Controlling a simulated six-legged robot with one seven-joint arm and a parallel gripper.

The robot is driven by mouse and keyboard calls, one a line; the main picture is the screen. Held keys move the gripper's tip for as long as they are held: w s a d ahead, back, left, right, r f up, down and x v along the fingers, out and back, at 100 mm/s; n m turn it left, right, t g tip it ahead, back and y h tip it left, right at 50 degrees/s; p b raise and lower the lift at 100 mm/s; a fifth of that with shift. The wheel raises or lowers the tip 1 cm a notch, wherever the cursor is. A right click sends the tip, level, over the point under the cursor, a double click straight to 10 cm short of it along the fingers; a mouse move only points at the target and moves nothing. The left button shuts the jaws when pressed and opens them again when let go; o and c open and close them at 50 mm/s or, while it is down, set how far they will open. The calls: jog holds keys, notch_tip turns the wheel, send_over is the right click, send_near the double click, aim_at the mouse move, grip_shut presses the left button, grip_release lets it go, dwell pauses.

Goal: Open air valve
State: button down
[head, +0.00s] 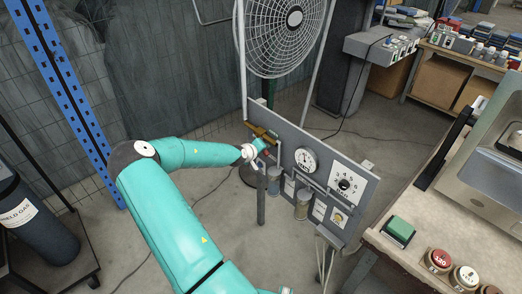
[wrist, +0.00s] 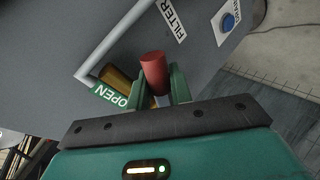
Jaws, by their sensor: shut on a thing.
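The air valve is on the grey panel (head: 330,170). Its brass body (wrist: 117,76) and red handle (wrist: 154,68) show in the wrist view, beside a green label (wrist: 110,95) reading OPEN. In the head view the brass part (head: 262,132) is at the panel's upper left. My gripper (wrist: 161,86) is shut on the red handle, with one green finger on each side of it. In the head view my gripper (head: 262,147) is at the panel's left end, and the handle is hard to make out there.
The panel also carries a round gauge (head: 305,160), a dial (head: 344,185) and filter bowls (head: 302,205). A large fan (head: 285,35) stands behind. A gas cylinder (head: 35,225) is at left.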

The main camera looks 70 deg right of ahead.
jog(key=shift+s, duration=0.15)
dwell(0.3)
jog(key=c, duration=1.3)
grip_release()
jog(key=shift+r, duration=0.1)
jog(key=shift+c, duration=0.2)
jog(key=shift+o, duration=0.3)
jog(key=shift+r, duration=0.1)
jog(key=shift+d, duration=0.1)
